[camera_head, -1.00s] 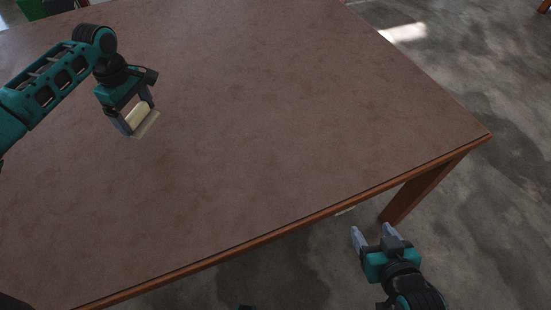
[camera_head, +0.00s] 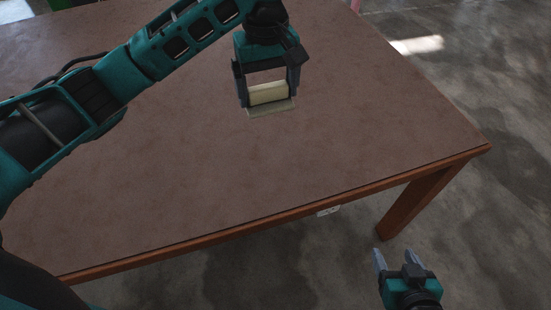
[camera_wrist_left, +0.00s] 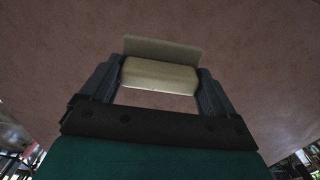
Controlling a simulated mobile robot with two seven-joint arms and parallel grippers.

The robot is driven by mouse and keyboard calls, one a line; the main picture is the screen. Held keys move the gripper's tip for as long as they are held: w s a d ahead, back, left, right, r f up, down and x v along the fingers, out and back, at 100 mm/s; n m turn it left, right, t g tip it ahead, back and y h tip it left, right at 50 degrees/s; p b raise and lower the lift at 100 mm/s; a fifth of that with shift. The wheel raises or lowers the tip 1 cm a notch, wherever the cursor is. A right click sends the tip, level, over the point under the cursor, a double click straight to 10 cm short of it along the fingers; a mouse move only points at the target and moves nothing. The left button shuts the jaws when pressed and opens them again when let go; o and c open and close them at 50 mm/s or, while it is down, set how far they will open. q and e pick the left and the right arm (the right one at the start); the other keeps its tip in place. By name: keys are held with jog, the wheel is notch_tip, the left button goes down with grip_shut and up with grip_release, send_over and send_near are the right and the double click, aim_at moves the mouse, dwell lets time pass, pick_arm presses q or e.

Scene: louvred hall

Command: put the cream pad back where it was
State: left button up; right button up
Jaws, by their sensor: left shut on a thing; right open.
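The cream pad (camera_head: 268,94) is held between the two fingers of my left gripper (camera_head: 270,101), above the brown table. It has a pale block-like part and a thin flatter part along its far or lower edge. In the left wrist view the pad (camera_wrist_left: 160,75) spans the gap between the fingers of the left gripper (camera_wrist_left: 160,80). My right gripper (camera_head: 396,260) is open and empty, in front of the table's near edge over the floor.
The brown table (camera_head: 200,180) has a bare top around the left gripper. Its near edge runs up to the right corner, with a wooden leg (camera_head: 412,205) below. A small white item (camera_head: 328,211) shows under the near edge. Concrete floor lies to the right.

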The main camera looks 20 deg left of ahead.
pick_arm(q)
notch_tip(320, 180, down, 15)
jog(key=shift+a+r+b, duration=0.15)
jog(key=shift+b, duration=0.95)
notch_tip(320, 180, down, 4)
jog(key=shift+f+b, duration=0.2)
jog(key=shift+b, duration=0.25)
jog(key=shift+f, duration=0.1)
jog(key=o, duration=0.7)
jog(key=shift+o, duration=0.2)
notch_tip(320, 180, up, 12)
jog(key=p, duration=0.2)
